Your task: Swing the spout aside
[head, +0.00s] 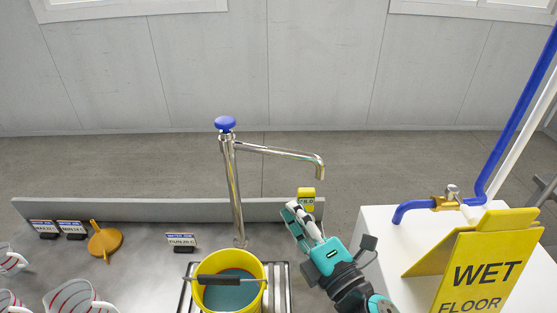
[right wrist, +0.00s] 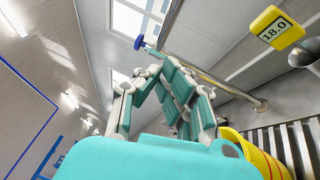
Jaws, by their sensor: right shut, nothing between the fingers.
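The chrome spout (head: 280,152) juts to the right from the top of its upright post (head: 234,195), under a blue knob (head: 225,123). Its bent-down outlet hangs in the picture above and to the right of my right gripper (head: 298,218). The gripper is shut and empty, apart from the spout and lower than it. In the right wrist view the shut fingers (right wrist: 155,78) point toward the post, with the blue knob (right wrist: 139,42) beyond them. My left gripper is not in view.
A yellow bucket (head: 262,291) with teal contents and a dark handle stands on a slatted grate before the post. A yellow 18.0 display (head: 306,194) is behind my gripper. Right are a brass valve (head: 450,200) and yellow wet-floor sign (head: 487,262).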

